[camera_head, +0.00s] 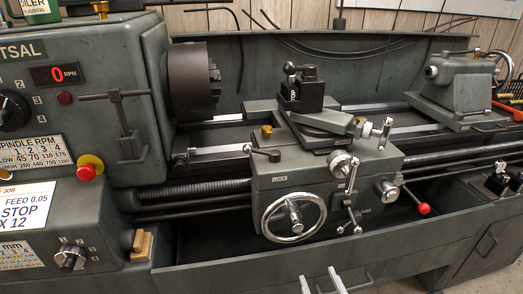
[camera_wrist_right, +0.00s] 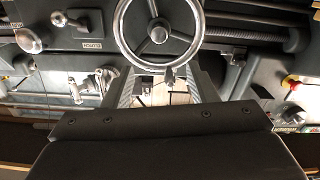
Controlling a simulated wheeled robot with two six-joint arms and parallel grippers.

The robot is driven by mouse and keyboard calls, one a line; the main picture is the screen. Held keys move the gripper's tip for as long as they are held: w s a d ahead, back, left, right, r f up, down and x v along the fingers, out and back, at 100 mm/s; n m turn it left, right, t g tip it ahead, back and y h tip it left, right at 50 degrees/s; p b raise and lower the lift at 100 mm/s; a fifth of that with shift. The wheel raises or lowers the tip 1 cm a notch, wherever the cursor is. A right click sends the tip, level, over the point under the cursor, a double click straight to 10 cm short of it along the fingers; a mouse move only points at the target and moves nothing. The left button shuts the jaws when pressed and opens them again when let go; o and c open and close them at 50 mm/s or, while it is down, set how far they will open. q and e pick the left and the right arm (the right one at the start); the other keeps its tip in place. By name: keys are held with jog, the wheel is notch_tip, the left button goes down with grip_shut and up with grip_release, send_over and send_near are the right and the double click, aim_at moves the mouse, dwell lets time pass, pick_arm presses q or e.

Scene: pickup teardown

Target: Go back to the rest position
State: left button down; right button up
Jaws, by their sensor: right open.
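My right gripper (camera_head: 320,278) shows at the bottom edge of the head view, in front of the lathe and below the large handwheel (camera_head: 294,216). Its two pale fingers stand apart with nothing between them. In the right wrist view the gripper (camera_wrist_right: 167,85) is also open and empty, with the handwheel's chrome rim (camera_wrist_right: 120,38) beyond the fingers. I cannot tell the exact gap to the wheel. My left gripper is in neither view.
The lathe carriage (camera_head: 270,183) has a chrome lever and a red-knobbed lever (camera_head: 423,208) sticking out. The headstock (camera_head: 75,110) with its chuck (camera_head: 190,80) is at left, the tailstock (camera_head: 465,85) at right. A beige block (camera_head: 142,244) sits at lower left.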

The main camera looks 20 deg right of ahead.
jog(key=s+a+f+g+y+p, duration=0.15)
jog(key=f+g, duration=0.25)
jog(key=f, duration=0.9)
jog(key=s+d+f+g+y+p, duration=0.1)
jog(key=s+f+g+p, duration=0.25)
jog(key=f, duration=0.95)
jog(key=s+d+f+g+p, duration=0.1)
jog(key=s+f+g, duration=0.3)
jog(key=s+f, duration=0.4)
jog(key=s+d+f+g+p, duration=0.1)
jog(key=s+f+g, duration=0.4)
jog(key=s, duration=0.9)
notch_tip(320, 180, down, 3)
jog(key=shift+d+r+p, duration=0.15)
jog(key=shift+d+p, duration=0.1)
jog(key=shift+p, duration=0.45)
jog(key=shift+y, duration=0.25)
